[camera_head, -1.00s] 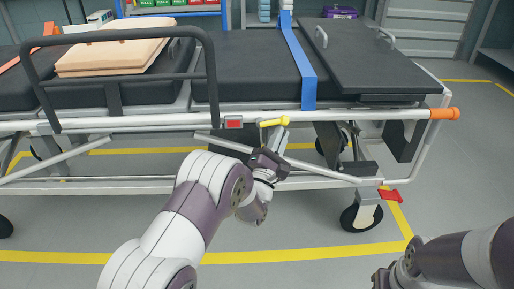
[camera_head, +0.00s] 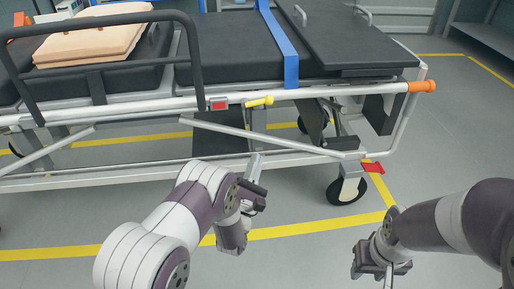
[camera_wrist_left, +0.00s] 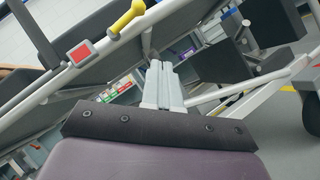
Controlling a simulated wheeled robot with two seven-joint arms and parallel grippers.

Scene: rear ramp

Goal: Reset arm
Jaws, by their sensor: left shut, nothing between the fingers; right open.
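My left gripper (camera_head: 255,168) is in front of the stretcher's lower frame, below the yellow lever (camera_head: 260,101). Its fingers are shut with nothing between them. In the left wrist view the closed fingers (camera_wrist_left: 161,84) point up toward the underside of the stretcher, with the yellow lever (camera_wrist_left: 126,19) and a red button (camera_wrist_left: 81,52) to their upper left. My right gripper (camera_head: 386,272) is at the lower right of the head view, over the floor. It is open and empty, clear of the stretcher.
The stretcher (camera_head: 140,104) spans the back, with a black side rail (camera_head: 95,72), a blue strap (camera_head: 279,42) and an orange handle end (camera_head: 422,86). A red pedal (camera_head: 373,167) and a caster (camera_head: 345,189) stand at its right end. The floor between my arms is free.

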